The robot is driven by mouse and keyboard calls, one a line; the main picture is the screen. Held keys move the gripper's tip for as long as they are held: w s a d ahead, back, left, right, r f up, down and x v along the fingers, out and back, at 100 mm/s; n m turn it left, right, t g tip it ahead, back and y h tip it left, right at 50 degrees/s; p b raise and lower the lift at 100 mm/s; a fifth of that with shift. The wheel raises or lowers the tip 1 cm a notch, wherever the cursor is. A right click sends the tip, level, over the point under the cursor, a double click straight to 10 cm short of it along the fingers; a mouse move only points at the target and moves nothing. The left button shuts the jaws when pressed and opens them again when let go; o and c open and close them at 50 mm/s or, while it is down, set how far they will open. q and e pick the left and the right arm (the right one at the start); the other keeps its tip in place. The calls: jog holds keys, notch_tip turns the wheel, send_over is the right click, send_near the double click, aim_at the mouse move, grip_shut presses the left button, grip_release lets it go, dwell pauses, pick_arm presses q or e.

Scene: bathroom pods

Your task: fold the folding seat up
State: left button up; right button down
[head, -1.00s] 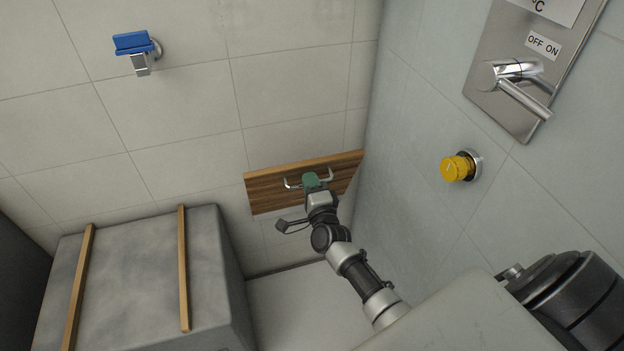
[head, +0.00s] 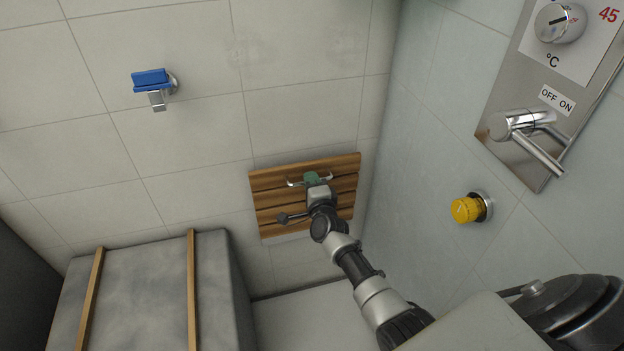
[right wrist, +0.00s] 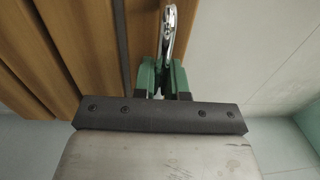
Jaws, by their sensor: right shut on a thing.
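The folding seat (head: 275,199), made of brown wooden slats, is at the wall near the corner. Its slatted face shows broadly and looks close to upright; I cannot tell whether it lies flat against the wall. A metal bar handle (head: 292,184) is on this face. My right gripper (head: 311,180) has green fingers and is shut on the handle. In the right wrist view, the gripper (right wrist: 162,82) holds the shiny handle (right wrist: 168,32) beside the slats (right wrist: 70,50). The fingers hide the handle's middle. My left gripper is not in view.
A grey block with two wooden strips (head: 152,300) stands to the left of the seat. A blue wall fitting (head: 150,80) is above it. A yellow knob (head: 467,209) and a steel shower panel (head: 500,145) are on the right wall. Pale floor (head: 305,320) shows below the seat.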

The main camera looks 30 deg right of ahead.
jog(key=shift+w+d+r, duration=0.2)
jog(key=shift+d+r, duration=0.05)
jog(key=shift+r, duration=0.3)
jog(key=c, duration=1.4)
grip_release()
jog(key=shift+o, duration=1.1)
jog(key=shift+f, duration=0.25)
jog(key=shift+a, duration=0.1)
jog(key=p+v, duration=0.1)
jog(key=v, duration=1)
